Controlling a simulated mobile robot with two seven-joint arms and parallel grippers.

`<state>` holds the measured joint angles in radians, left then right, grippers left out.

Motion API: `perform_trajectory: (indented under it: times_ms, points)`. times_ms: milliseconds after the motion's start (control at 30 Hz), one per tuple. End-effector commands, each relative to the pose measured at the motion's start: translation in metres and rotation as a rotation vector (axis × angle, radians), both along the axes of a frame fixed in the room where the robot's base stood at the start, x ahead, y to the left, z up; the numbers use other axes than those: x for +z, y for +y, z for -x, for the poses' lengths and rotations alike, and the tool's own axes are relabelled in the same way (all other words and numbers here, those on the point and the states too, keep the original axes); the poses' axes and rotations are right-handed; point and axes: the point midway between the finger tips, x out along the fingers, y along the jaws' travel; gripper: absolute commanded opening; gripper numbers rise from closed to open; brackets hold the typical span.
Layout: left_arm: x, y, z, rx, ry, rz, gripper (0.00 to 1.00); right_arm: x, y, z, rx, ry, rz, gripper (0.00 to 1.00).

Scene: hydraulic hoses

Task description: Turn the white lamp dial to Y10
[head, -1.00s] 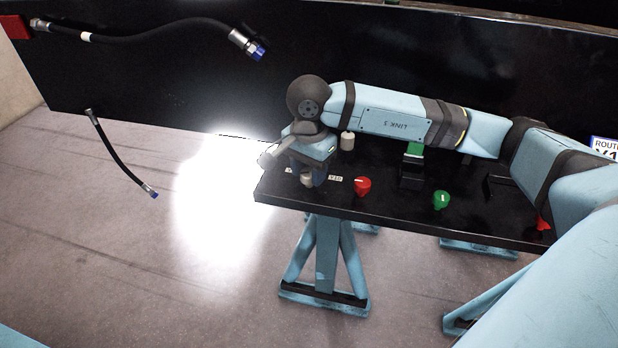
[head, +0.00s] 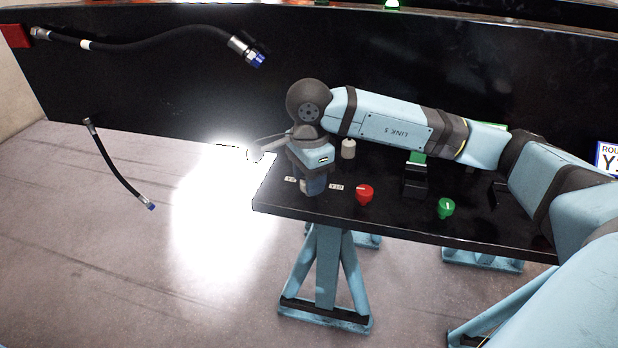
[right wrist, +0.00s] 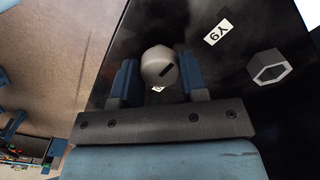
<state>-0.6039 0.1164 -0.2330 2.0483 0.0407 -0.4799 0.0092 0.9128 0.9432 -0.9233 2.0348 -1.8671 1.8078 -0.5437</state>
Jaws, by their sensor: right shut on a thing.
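The white lamp dial (right wrist: 158,62) is a pale round knob with a dark mark slanting to the upper right in the right wrist view. My right gripper (right wrist: 158,80) has its two blue fingers on either side of it and is shut on it. In the head view the right gripper (head: 312,184) points down at the table's left end and mostly hides the dial. The Y9 label (right wrist: 218,32) lies to the dial's upper right in the wrist view. The Y10 label (head: 336,187) is right of the gripper in the head view. My left gripper is not in view.
A red knob (head: 364,195) and a green knob (head: 446,208) stand on the black table (head: 400,222) to the right. Hoses (head: 150,40) hang at the left. A route sign (head: 607,157) is at the right edge. Bright light covers the floor left of the table.

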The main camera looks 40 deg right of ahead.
Motion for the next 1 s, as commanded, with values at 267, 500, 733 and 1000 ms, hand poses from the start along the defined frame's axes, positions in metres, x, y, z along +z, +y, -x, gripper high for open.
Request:
perform_trajectory:
  times_ms: [267,500,733,1000]
  points:
    - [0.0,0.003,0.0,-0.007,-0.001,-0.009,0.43,0.002,-0.001,-0.001,-0.003,-0.004,0.0,0.47]
    - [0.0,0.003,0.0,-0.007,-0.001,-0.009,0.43,0.001,0.0,-0.001,-0.001,-0.002,0.0,0.66]
    - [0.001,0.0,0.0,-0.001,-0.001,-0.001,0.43,0.007,0.0,-0.001,-0.001,-0.004,-0.001,0.66]
    - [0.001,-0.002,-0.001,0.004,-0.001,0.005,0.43,0.06,0.0,-0.001,0.0,-0.007,0.0,0.66]
